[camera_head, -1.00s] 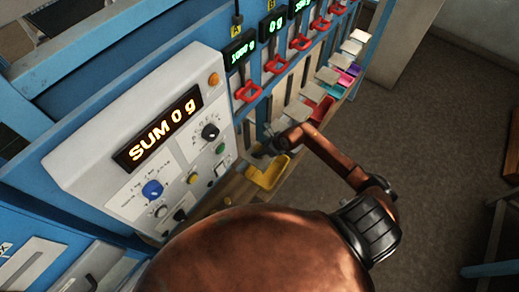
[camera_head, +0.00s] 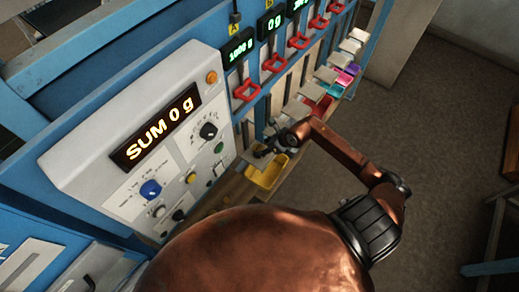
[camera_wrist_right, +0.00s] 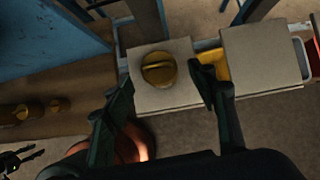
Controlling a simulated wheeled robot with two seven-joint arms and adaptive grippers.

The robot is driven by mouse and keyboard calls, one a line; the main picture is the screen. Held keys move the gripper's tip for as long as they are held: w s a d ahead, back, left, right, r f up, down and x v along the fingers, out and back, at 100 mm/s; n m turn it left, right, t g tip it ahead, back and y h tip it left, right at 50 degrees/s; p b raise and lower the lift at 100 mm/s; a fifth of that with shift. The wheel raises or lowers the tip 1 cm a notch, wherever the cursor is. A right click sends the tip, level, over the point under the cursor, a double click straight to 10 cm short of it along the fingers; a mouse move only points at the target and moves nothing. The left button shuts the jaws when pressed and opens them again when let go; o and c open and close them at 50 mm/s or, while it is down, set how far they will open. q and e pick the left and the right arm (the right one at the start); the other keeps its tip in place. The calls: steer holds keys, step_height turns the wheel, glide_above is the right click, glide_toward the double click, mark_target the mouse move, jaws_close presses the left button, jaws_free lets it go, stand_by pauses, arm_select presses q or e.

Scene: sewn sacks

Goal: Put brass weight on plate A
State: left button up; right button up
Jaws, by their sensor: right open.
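The brass weight (camera_wrist_right: 159,69), a round knob with a bar across its top, sits on a pale square plate (camera_wrist_right: 165,101) in the right wrist view. This looks like plate A; its display (camera_head: 237,46) in the head view reads about 1000 g. My right gripper (camera_head: 268,150) is at the nearest plate in the head view. In the right wrist view its fingers are open, one on each side of the weight, with visible gaps. The weight cannot be made out in the head view.
A second pale plate (camera_wrist_right: 262,58) stands close beside the first on the right. Smaller brass weights (camera_wrist_right: 22,112) lie on a wooden ledge at left. A yellow tray (camera_head: 266,172) is below the gripper. The control panel (camera_head: 120,140) reads SUM 0 g. Open floor lies to the right.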

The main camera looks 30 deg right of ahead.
steer(key=v, duration=0.7)
steer(key=shift+b, duration=0.4)
